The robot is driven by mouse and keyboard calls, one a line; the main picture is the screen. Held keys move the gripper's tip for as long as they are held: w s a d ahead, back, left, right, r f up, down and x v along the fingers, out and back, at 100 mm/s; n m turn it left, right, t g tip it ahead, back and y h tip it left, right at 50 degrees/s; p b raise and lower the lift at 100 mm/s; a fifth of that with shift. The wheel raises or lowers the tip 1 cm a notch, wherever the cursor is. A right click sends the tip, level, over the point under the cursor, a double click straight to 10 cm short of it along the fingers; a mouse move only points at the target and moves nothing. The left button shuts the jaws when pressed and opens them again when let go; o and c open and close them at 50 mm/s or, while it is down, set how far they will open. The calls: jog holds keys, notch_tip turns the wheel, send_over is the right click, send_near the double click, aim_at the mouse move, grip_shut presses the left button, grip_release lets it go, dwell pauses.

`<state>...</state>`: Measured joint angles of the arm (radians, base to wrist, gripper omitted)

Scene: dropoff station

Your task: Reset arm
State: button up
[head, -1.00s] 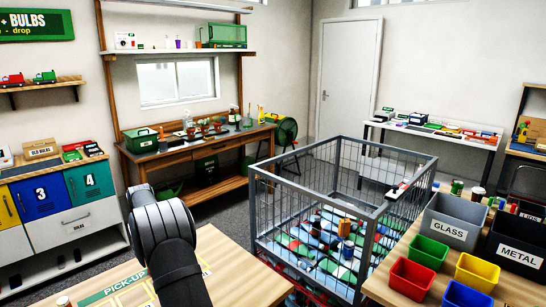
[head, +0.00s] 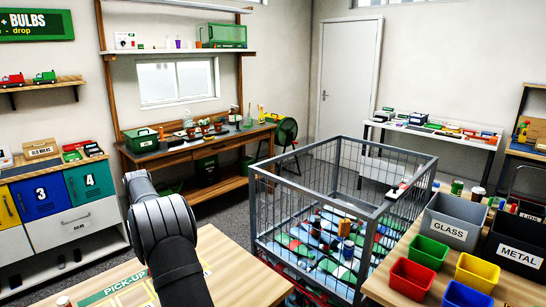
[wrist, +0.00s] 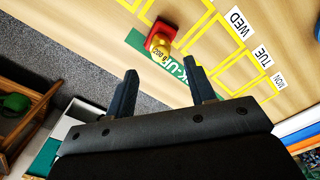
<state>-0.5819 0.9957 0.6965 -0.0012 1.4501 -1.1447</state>
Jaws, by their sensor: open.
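My gripper (wrist: 160,92) shows in the wrist view with its two dark fingers apart and nothing between them. It points down over the edge of the wooden pick-up table (wrist: 245,115). In the head view my arm rises in front of the same table (head: 235,270), and the gripper itself is out of sight there. A small red and yellow object (wrist: 161,38) stands on the table beyond the fingertips, apart from them.
The table has yellow-outlined boxes labelled MON, TUE and WED. A wire cage (head: 345,165) of mixed items stands right of it. Red (head: 411,278), green (head: 428,250) and yellow (head: 477,271) bins sit on the right table. Grey floor lies left of the pick-up table.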

notch_tip(320, 180, down, 8)
jog(key=shift+r, duration=0.15)
notch_tip(320, 180, up, 4)
jog(key=shift+f, duration=0.1)
jog(key=d+r, duration=0.7)
jog(key=d, duration=0.5)
jog(key=s+a+f, duration=0.3)
jog(key=s+a, duration=0.1)
jog(key=a, duration=0.4)
jog(key=s+a+f, duration=0.3)
jog(key=s+a, duration=0.1)
jog(key=a, duration=0.4)
jog(key=s+a+f, duration=0.3)
jog(key=s+a, duration=0.1)
jog(key=a, duration=0.4)
jog(key=shift+s+f, duration=0.25)
jog(key=shift+f, duration=0.15)
jog(key=f, duration=0.3)
jog(key=shift+s+a+m, duration=0.1)
jog(key=shift+a+m, duration=0.2)
jog(key=shift+a, duration=0.05)
jog(key=shift+f, duration=0.4)
